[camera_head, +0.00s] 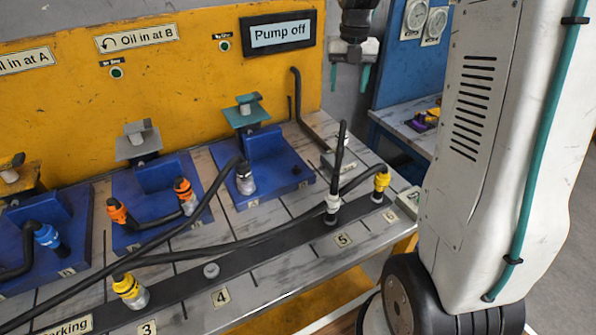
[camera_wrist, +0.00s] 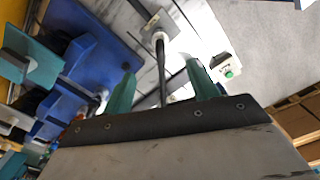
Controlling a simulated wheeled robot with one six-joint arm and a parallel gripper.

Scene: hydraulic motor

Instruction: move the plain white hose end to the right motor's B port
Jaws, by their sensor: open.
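The white hose end (camera_head: 332,207) stands upright at slot 5 of the dark parking strip, with its black hose rising from it. The right motor (camera_head: 265,160) is a blue block with a green top piece. A whitish-grey hose end (camera_head: 245,181) sits at its front left; a dark fitting (camera_head: 296,170) shows at its right. I cannot read the port letters. My gripper (camera_head: 350,80) is open and empty, above the upright hose.
A yellow hose end (camera_head: 380,183) stands close by at slot 6. Another yellow-banded end (camera_head: 130,290) is near slot 3. Long black hoses cross the bench. Orange ends (camera_head: 117,212) and a blue end (camera_head: 47,236) are on the other motors. A yellow panel (camera_head: 200,60) stands behind.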

